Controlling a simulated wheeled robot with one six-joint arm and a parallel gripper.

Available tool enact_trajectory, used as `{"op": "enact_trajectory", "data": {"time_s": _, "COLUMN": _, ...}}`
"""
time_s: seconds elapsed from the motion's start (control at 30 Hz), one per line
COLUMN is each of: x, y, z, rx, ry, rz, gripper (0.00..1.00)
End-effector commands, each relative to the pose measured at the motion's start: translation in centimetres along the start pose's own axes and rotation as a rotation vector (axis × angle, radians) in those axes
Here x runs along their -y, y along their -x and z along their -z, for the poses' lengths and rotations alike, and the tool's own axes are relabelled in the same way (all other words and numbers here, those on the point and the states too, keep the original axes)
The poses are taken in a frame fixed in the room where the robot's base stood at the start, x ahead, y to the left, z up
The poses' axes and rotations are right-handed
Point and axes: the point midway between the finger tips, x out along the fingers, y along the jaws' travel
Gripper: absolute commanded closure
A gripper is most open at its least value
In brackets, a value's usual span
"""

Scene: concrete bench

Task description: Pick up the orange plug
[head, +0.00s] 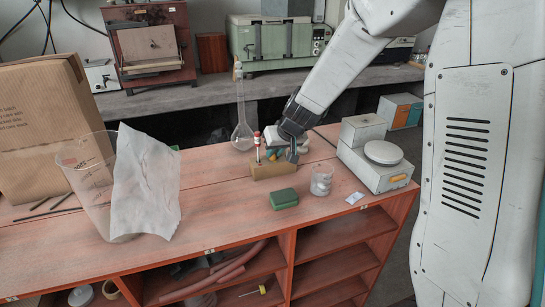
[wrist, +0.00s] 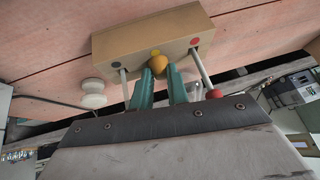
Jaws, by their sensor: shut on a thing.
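The orange plug (wrist: 158,65) shows in the wrist view as a small rounded orange piece between my fingertips. My gripper (wrist: 159,74) has teal fingers shut on it, close beside a tan block (wrist: 150,35). The block has a red, a yellow and a dark dot on its face; the plug is in front of it near the yellow dot. I cannot tell whether the plug still touches the block. In the head view my gripper (head: 280,152) is just behind the tan block (head: 275,171), and the plug is mostly hidden there.
Two rods stand at the block, one with a red end (wrist: 214,93). A flask (head: 242,135) stands behind. A green box (head: 284,199) and small beaker (head: 321,181) are in front.

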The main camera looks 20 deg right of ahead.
Motion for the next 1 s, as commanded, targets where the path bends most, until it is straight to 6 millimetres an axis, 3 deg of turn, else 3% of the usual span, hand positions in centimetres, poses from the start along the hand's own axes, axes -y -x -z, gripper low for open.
{"op": "enact_trajectory", "data": {"time_s": 0.33, "x": 0.1, "y": 0.6, "z": 0.4, "rx": -0.001, "ry": 0.001, "rz": 0.001, "gripper": 1.00}}
{"op": "enact_trajectory", "data": {"time_s": 0.6, "x": 0.6, "y": 3.4, "z": 1.7, "rx": -0.002, "ry": 0.000, "rz": 0.000, "gripper": 1.00}}
{"op": "enact_trajectory", "data": {"time_s": 1.0, "x": 1.7, "y": 9.3, "z": -6.7, "rx": -0.003, "ry": 0.000, "rz": 0.000, "gripper": 1.00}}
